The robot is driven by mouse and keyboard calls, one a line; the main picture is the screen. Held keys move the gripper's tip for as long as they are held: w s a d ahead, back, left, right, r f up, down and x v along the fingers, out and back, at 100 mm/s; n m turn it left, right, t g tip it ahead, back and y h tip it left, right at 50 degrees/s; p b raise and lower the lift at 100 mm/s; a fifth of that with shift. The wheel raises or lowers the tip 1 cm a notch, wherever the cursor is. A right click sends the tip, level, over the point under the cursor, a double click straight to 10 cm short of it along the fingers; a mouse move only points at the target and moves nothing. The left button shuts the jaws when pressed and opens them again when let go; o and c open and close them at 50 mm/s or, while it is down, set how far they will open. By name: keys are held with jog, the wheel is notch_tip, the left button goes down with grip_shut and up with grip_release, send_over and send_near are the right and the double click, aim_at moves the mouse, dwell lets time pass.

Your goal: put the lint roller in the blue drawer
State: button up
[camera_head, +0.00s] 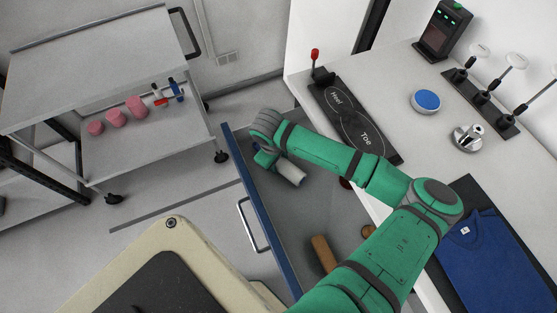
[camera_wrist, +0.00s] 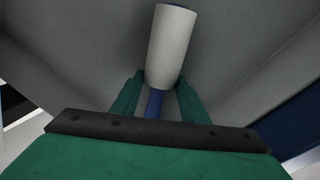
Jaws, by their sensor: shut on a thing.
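The lint roller (camera_head: 291,172) has a white cylinder and a blue handle. It also shows in the wrist view (camera_wrist: 171,45), with its blue handle between the fingers of my gripper (camera_wrist: 157,98). My gripper (camera_head: 268,161) is shut on the handle, and the white cylinder points away from it. In the head view the roller is over the inside of the open blue drawer (camera_head: 267,225), near the drawer's far end. I cannot tell whether the roller touches the drawer floor.
A brown cylinder (camera_head: 323,253) lies in the drawer, and round brown items show partly behind my arm. The white counter (camera_head: 395,90) holds a black Heel/Toe plate (camera_head: 335,97), a blue disc (camera_head: 427,101) and a folded blue shirt (camera_head: 485,255). A cart (camera_head: 95,60) stands left.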

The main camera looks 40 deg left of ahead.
jog(key=shift+s+a, duration=0.15)
jog(key=shift+s, duration=0.05)
jog(key=shift+f, duration=0.1)
jog(key=o, duration=1.1)
jog(key=shift+w, duration=0.1)
jog(key=r, duration=0.4)
jog(key=s+r, duration=0.1)
jog(key=r, duration=0.3)
jog(key=s+r, duration=0.1)
jog(key=r, duration=0.3)
jog(key=shift+d, duration=0.25)
jog(key=shift+s, duration=0.1)
